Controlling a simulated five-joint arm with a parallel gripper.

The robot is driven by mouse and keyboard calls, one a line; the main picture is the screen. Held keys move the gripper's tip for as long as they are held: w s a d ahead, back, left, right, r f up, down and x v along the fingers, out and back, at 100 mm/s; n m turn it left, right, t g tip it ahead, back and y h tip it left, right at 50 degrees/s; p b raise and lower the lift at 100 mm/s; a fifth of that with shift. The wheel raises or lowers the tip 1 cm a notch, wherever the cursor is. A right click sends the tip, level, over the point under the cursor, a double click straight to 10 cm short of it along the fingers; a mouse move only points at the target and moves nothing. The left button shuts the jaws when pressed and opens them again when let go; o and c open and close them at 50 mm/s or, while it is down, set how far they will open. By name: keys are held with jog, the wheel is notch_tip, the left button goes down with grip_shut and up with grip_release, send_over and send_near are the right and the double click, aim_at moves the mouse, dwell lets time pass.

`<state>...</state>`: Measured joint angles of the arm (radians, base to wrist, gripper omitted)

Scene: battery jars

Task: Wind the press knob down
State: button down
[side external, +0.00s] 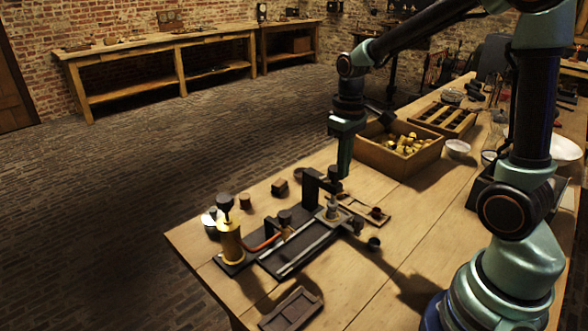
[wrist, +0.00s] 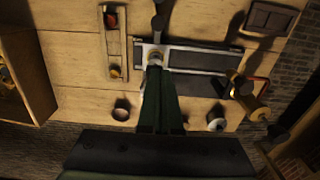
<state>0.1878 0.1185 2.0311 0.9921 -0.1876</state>
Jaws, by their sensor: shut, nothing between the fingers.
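The press (side external: 312,187) is a black upright frame with an arm reaching over a slotted track (side external: 300,248). Its knob is at the top of that arm, just below my gripper (side external: 338,184), mostly covered in the side view.
A brass cylinder with a black ball top (side external: 230,242) stands at the track's near end. A wooden crate of brass pieces (side external: 385,165) stands behind my gripper. A dark tray (side external: 291,309) lies at the front edge.

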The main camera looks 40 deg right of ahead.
jog(key=shift+w+a, duration=0.15)
dwell(0.3)
notch_tip(320, 180, up, 6)
jog(key=shift+s+a, duration=0.2)
jog(key=shift+s, duration=0.25)
dwell(0.5)
notch_tip(320, 180, down, 6)
jog(key=d, duration=0.2)
jog(key=shift+d, duration=0.35)
dwell(0.5)
jog(key=shift+w+a, duration=0.1)
jog(key=shift+w, duration=0.3)
dwell(0.6)
